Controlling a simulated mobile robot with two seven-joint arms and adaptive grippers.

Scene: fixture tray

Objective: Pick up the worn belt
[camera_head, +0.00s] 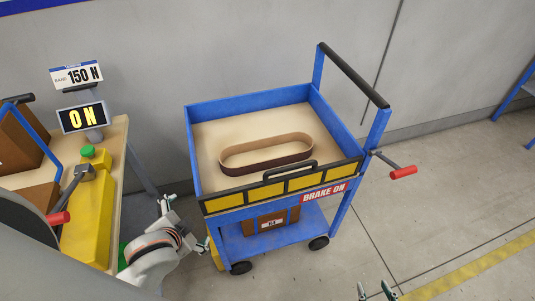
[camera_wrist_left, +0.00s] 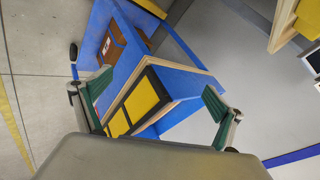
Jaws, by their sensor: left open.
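The worn belt (camera_head: 262,168) is a long oval loop, tan inside and dark brown outside. It stands on edge on the tan floor of the blue cart's top tray (camera_head: 220,186) in the head view. My left gripper (camera_head: 187,222) is open and empty, outside the cart at its front left corner, apart from the belt. The left wrist view shows its spread green-padded fingers (camera_wrist_left: 145,92) facing the cart; the belt does not show there. My right gripper (camera_head: 375,291) shows only its separated fingertips at the bottom edge, with nothing between them.
The tray has blue walls, a yellow-black front edge with a black handle (camera_head: 290,172), and a push bar (camera_head: 352,75) at right. A "BRAKE ON" sign (camera_head: 324,192) and a red lever (camera_head: 403,173) are on the right. A bench with a yellow device (camera_head: 88,225) stands left.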

